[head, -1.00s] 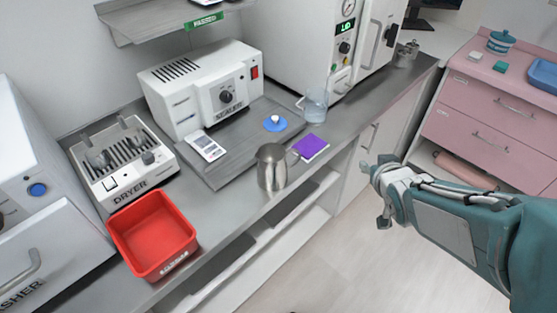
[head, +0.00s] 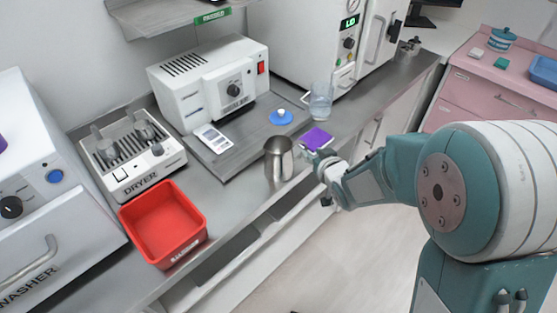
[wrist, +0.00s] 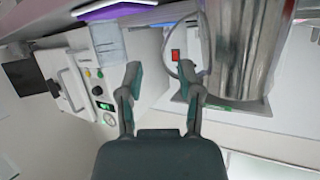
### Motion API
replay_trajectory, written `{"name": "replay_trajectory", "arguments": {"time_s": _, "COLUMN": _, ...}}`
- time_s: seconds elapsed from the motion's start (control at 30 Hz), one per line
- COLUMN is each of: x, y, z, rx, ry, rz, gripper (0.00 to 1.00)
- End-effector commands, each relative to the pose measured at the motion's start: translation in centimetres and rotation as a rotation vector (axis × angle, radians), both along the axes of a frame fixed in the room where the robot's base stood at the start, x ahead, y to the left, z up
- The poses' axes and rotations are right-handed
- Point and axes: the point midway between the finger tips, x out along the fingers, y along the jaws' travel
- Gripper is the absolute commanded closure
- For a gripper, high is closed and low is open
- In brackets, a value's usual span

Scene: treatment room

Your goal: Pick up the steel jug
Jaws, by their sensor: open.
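The steel jug (head: 279,160) stands upright near the front edge of the grey counter in the head view. In the wrist view the jug (wrist: 243,50) looms large at the upper right, beside my gripper's right finger. My gripper (wrist: 160,78) is open and empty. In the head view my gripper (head: 326,180) is just right of the jug, on the handle side, past the counter edge. I cannot tell whether a finger touches the handle.
A purple pad (head: 316,138) lies right behind the gripper, near a clear beaker (head: 320,102). A blue lidded disc (head: 281,117) lies behind the jug. A red bin (head: 163,226) stands at the left front. The sealer (head: 210,80) stands behind; the floor at front is free.

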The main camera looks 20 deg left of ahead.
Motion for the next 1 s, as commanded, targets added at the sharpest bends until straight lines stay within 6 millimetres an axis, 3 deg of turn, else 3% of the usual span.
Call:
{"name": "replay_trajectory", "arguments": {"time_s": 0.2, "x": 2.1, "y": 2.4, "z": -1.0, "rx": -0.001, "ry": 0.002, "rz": 0.0, "gripper": 0.54}}
{"name": "replay_trajectory", "arguments": {"time_s": 0.53, "x": 2.6, "y": 2.9, "z": -1.3, "rx": 0.0, "ry": 0.001, "rz": -0.001, "gripper": 0.54}}
{"name": "replay_trajectory", "arguments": {"time_s": 0.63, "x": 2.6, "y": 2.8, "z": -1.3, "rx": 0.0, "ry": 0.001, "rz": -0.001, "gripper": 0.98}}
{"name": "replay_trajectory", "arguments": {"time_s": 1.0, "x": 2.6, "y": 2.9, "z": -1.2, "rx": 0.0, "ry": 0.0, "rz": -0.001, "gripper": 1.0}}
